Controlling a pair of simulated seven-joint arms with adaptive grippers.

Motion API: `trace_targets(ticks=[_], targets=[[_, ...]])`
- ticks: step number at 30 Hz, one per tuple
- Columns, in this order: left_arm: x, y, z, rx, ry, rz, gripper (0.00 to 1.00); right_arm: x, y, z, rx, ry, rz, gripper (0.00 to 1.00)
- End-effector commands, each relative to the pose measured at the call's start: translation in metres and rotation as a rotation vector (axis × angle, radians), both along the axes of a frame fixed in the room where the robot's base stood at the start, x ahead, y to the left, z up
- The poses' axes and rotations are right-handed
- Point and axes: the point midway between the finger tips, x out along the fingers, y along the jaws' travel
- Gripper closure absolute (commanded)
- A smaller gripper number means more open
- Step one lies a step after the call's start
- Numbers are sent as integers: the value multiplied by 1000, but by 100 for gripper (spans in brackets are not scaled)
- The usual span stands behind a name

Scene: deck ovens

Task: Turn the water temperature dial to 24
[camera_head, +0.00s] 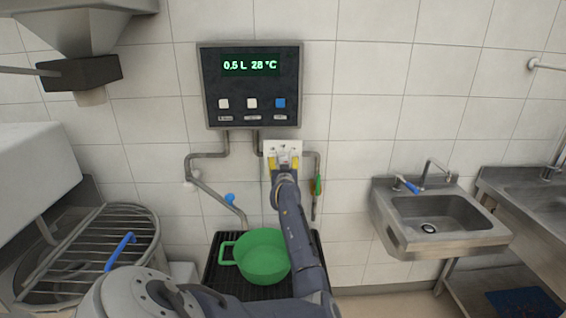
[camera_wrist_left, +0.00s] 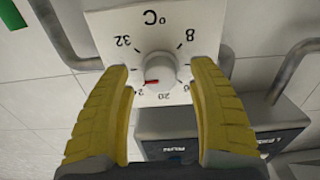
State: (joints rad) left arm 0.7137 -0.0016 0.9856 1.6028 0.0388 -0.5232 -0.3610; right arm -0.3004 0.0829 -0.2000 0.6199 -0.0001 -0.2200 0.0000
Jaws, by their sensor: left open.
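The water temperature dial is a round white knob (camera_wrist_left: 158,68) on a white plate (camera_wrist_left: 150,22) marked °C, seen upside down in the left wrist view. Its red pointer faces the numbers at the plate's lower edge in that picture, some of them partly hidden; 32 and 8 are readable above. In the head view the plate (camera_head: 283,146) is on the wall under the control panel. My left gripper (camera_head: 285,162) is in front of it. Its yellow fingers (camera_wrist_left: 161,70) are open, one on each side of the knob; I cannot tell whether they touch it. My right gripper is not in view.
The black panel (camera_head: 250,86) displays 0.5 L and 28 °C above its buttons. Grey pipes (camera_head: 208,156) run around the plate, with a green-handled valve (camera_head: 318,186) close on the right. A green pot (camera_head: 262,257) stands below on a dark grate. A sink (camera_head: 438,213) is at the right.

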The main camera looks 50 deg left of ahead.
Motion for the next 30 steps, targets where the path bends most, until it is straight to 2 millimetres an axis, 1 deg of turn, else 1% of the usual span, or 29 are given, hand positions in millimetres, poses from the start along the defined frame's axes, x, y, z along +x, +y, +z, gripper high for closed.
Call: trace_targets(ticks=[3, 9, 20, 21, 23, 30], targets=[[7, 9, 0, -1, -1, 0, 41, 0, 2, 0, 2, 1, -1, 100], [12, 16, 0, 0, 0, 1, 41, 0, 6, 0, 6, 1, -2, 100], [13, 17, 0, 0, 0, 1, 41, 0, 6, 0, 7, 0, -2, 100], [13, 17, 0, 0, 0, 1, 42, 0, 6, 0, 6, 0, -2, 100], [13, 17, 0, 0, 0, 0, 49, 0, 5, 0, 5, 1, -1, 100], [13, 17, 0, 0, 0, 0, 77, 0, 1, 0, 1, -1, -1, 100]])
